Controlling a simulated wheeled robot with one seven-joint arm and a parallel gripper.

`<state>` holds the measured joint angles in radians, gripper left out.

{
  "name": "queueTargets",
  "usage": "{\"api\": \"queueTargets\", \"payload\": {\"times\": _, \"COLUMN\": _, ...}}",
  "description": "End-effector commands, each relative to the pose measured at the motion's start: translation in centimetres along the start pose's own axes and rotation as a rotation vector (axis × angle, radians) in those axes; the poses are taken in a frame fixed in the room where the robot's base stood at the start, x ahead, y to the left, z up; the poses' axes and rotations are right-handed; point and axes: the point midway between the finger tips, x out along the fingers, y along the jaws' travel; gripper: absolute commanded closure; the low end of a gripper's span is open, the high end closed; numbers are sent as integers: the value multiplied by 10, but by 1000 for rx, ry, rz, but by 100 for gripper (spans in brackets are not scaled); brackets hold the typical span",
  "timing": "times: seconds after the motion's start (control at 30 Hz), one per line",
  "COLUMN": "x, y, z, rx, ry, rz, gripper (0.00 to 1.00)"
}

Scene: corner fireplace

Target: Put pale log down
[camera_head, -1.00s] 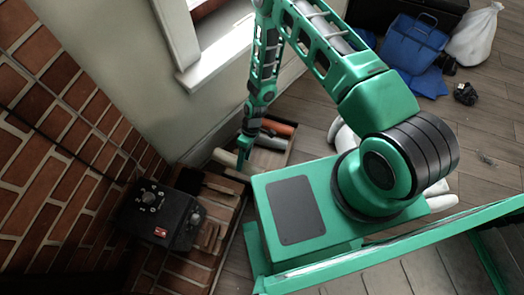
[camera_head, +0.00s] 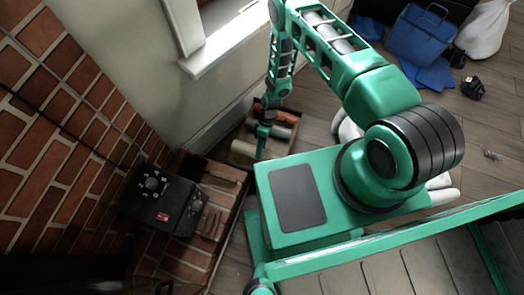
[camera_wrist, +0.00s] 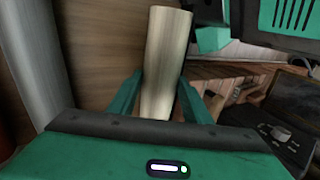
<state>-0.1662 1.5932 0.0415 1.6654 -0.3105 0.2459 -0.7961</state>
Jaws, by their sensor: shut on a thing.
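The pale log (camera_wrist: 167,50) is in the middle of the wrist view, between the two green fingers of my gripper (camera_wrist: 159,95). My gripper is shut on it. In the head view my gripper (camera_head: 262,150) is low beside the wall, and the pale log (camera_head: 242,148) shows as a short light piece to its left. Its other end is hidden by my arm. Whether the log touches the surface below it I cannot tell.
A reddish-orange log (camera_head: 287,117) and a grey log (camera_head: 280,131) lie in a wooden tray by the wall. A black box with knobs (camera_head: 160,200) stands on the brick hearth at left. A blue bag (camera_head: 418,35) and white sack (camera_head: 484,35) are at the far right.

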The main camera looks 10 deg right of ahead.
Motion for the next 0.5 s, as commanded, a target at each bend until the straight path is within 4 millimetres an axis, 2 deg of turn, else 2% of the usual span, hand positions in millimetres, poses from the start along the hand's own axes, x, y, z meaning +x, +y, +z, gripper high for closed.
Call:
{"api": "queueTargets", "payload": {"times": 0.17, "x": 2, "y": 9, "z": 3, "rx": 0, "ry": 0, "rz": -3, "gripper": 98}}
{"api": "queueTargets", "payload": {"times": 0.5, "x": 34, "y": 28, "z": 3, "rx": 1, "ry": 1, "rz": -2, "gripper": 98}}
